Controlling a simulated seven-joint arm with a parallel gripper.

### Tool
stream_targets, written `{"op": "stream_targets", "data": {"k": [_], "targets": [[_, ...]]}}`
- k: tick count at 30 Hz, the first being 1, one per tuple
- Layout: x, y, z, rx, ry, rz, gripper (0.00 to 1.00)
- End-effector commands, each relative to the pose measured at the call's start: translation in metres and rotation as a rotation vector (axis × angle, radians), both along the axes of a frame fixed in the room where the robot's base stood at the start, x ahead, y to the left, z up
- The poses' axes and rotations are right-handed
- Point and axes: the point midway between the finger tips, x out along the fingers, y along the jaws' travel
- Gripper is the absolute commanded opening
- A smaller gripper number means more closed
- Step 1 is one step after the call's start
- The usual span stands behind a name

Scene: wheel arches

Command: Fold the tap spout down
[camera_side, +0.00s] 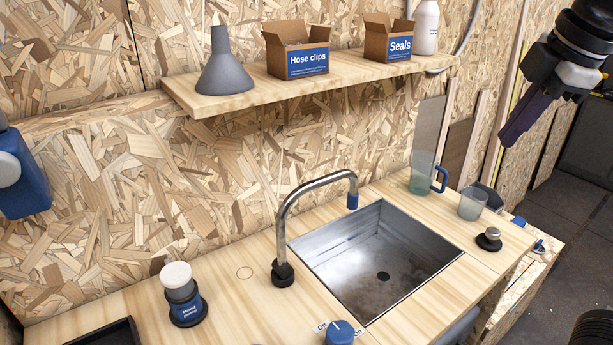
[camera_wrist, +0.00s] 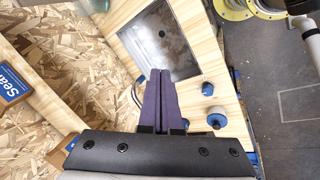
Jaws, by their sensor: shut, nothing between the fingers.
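The tap spout (camera_side: 306,188) is a curved chrome pipe with a blue tip, standing upright from a black base on the wooden counter. Its tip hangs over the left rear part of the metal sink (camera_side: 375,262). My gripper (camera_side: 507,138) is at the upper right of the side view, above the counter's right end and well apart from the tap. Its purple fingers are shut and hold nothing. In the wrist view my gripper (camera_wrist: 160,75) points toward the sink (camera_wrist: 158,42).
A shelf (camera_side: 225,102) above the counter holds a funnel, a Hose clips box (camera_side: 296,58), a Seals box (camera_side: 388,42) and a white bottle. A clear jug (camera_side: 423,178) and a cup (camera_side: 472,203) stand right of the sink. A blue Off/On knob (camera_side: 340,332) sits at the front.

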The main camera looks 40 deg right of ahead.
Motion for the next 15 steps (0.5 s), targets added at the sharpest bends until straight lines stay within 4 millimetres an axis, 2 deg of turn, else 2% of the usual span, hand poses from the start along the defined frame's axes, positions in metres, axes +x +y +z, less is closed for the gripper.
{"op": "stream_targets", "data": {"k": [1, 3, 7, 11, 15], "targets": [[0.016, 0.006, 0.014, -0.03, 0.017, 0.065, 0.0], [0.035, 0.014, 0.031, -0.076, 0.044, 0.154, 0.0], [0.071, 0.036, 0.056, -0.152, 0.094, 0.313, 0.0], [0.108, 0.068, 0.068, -0.218, 0.14, 0.459, 0.0], [0.144, 0.112, 0.066, -0.275, 0.184, 0.596, 0.0]]}}
